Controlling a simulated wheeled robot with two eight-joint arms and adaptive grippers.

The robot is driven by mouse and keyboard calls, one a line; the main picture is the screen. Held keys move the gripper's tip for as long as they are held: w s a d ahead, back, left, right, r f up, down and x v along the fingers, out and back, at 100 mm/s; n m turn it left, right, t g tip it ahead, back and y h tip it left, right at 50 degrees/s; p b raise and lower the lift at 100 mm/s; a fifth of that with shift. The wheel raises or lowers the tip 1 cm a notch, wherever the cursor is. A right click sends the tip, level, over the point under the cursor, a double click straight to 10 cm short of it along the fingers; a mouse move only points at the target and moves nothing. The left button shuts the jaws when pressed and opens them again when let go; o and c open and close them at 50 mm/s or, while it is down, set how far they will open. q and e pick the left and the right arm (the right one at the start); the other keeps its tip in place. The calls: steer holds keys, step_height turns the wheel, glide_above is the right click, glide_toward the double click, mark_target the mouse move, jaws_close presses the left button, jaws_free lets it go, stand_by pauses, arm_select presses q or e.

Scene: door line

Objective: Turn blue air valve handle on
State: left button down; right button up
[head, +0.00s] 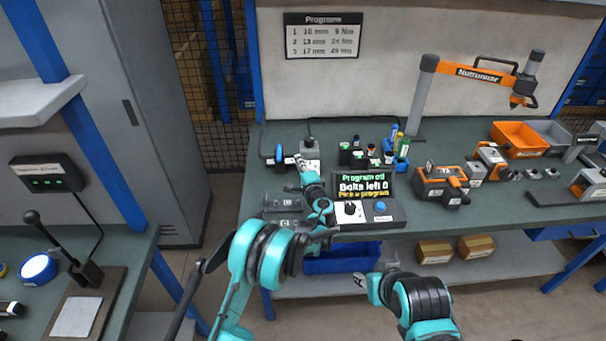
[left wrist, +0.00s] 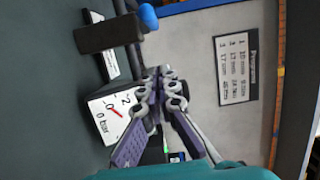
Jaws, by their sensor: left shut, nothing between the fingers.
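The blue valve handle (head: 279,152) stands at the back left of the workbench. In the left wrist view the blue handle end (left wrist: 148,17) shows at the top, beside a dark valve block (left wrist: 108,35). The gauge (left wrist: 110,113) below it has a red needle and reads "0 bar". My left gripper (head: 300,163) is at the back of the bench, just right of the blue handle, and apart from it. In the left wrist view its fingers (left wrist: 160,85) are shut and empty, in front of the gauge's edge. My right gripper (head: 358,281) hangs low before the bench; its fingers are too small to judge.
A screen panel (head: 362,186) with a knob and blue button stands right of my left arm. Small bottles (head: 357,155) stand behind it. An orange tool (head: 440,184) and bins (head: 518,140) are to the right. A blue bin (head: 340,262) is under the bench.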

mark_target(279, 154)
arm_select(q)
steer(key=shift+w+a+b, duration=0.2)
steer(key=shift+a+b, duration=0.15)
steer(key=shift+a, duration=0.7)
steer(key=shift+w+a+b, duration=0.2)
steer(key=shift+a+b, duration=0.1)
steer(key=shift+a, duration=0.75)
steer(key=shift+a, duration=0.15)
